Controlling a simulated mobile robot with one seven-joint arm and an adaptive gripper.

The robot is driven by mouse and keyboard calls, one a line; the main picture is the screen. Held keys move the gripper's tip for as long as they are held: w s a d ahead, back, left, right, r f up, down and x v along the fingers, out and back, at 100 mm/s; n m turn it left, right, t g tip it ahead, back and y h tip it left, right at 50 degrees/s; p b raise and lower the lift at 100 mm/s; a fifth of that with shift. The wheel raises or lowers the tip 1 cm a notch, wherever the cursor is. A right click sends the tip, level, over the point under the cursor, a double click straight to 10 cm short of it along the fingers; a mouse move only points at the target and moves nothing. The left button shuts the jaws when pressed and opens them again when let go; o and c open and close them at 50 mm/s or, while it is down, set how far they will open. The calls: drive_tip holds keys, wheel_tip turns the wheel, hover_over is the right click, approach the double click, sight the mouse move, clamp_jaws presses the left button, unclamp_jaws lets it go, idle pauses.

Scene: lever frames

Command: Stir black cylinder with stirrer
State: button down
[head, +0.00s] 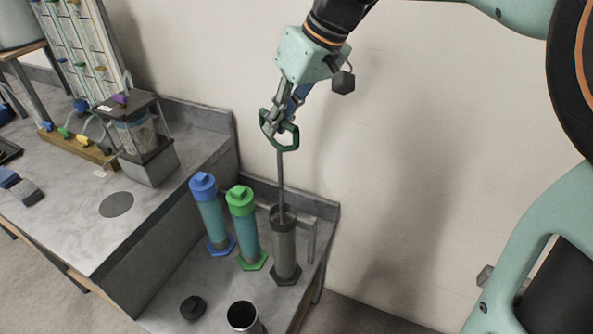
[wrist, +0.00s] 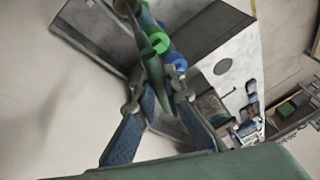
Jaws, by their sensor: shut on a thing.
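The black cylinder (head: 285,252) stands upright on the lower grey table, with a dark open rim and a dark hexagonal base. The stirrer (head: 281,180) is a thin grey rod with a dark green looped handle. My gripper (head: 278,127) is shut on the handle, above the cylinder. The rod hangs nearly upright and its lower end goes into the cylinder's mouth; the tip is hidden inside. In the wrist view my gripper (wrist: 160,88) holds the green stirrer (wrist: 152,72), which hides most of the cylinder.
A green-capped cylinder (head: 244,225) and a blue-capped cylinder (head: 209,212) stand just left of it. A black cap (head: 193,307) and an open dark container (head: 243,317) are in front. A raised bench (head: 160,218) lies left, and the wall is close behind.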

drive_tip(key=shift+r+p, duration=1.9)
drive_tip(key=shift+r, duration=0.85)
drive_tip(key=shift+r+p, duration=0.45)
drive_tip(key=shift+r, duration=0.25)
drive_tip(key=shift+r+p, duration=0.85)
drive_tip(key=shift+r, duration=0.1)
drive_tip(key=shift+s+f, duration=0.1)
drive_tip(key=shift+f, duration=0.05)
